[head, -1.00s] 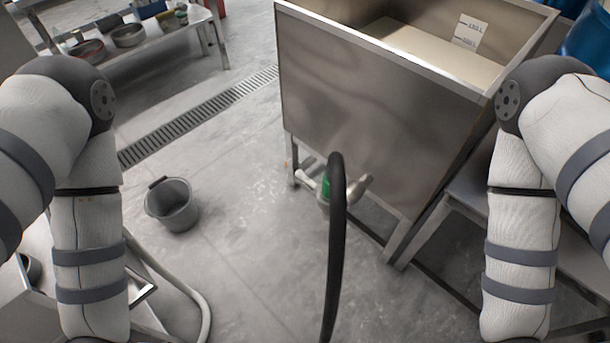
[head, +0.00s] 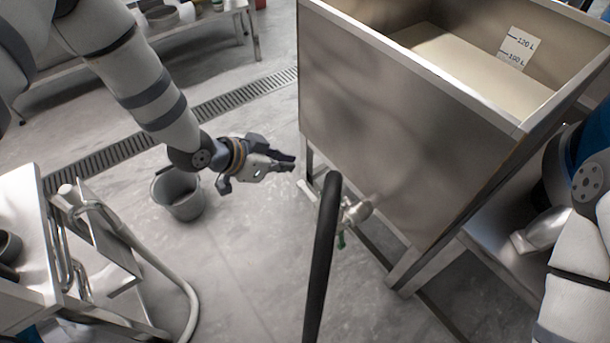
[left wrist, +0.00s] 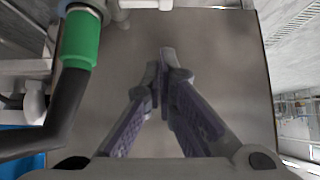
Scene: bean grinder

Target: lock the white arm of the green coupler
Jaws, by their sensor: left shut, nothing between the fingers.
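The green coupler (left wrist: 82,38) sits on the end of the black hose (left wrist: 62,115) at the upper left of the left wrist view. In the head view only a bit of green (head: 341,241) shows beside the hose, below the tank outlet. A white arm-like piece (head: 308,190) sticks out left of the hose; the hose hides where it joins. White parts also show around the coupler in the left wrist view, but I cannot tell which is the arm. My left gripper (head: 290,162) is shut and empty, up and left of the coupler, touching nothing visible. My right gripper is out of view.
The steel tank (head: 390,150) stands right of my left gripper, with a metal outlet (head: 362,208) low on its front. The black hose rises in front of the coupler. A grey bucket (head: 180,205) stands on the floor and a steel cart (head: 20,230) at left.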

